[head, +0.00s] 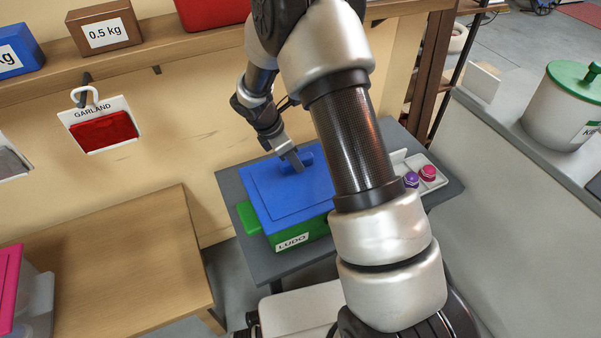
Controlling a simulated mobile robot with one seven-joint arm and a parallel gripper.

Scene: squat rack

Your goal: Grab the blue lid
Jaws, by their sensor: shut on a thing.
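The blue lid (262,200) is a flat square with a raised panel and a small blue handle on top. It lies over a green box (250,218) labelled LUDO on a dark grey table, and I cannot tell whether it is lifted slightly. My gripper (297,165) points down at the middle of the lid and is shut on its handle. The right part of the lid is hidden behind my arm.
A white tray (440,183) with purple and pink round pieces (428,173) sits right of my arm on the dark grey table (262,262). A wooden table (125,265) stands left. A shelf (60,72) with weight blocks runs above.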

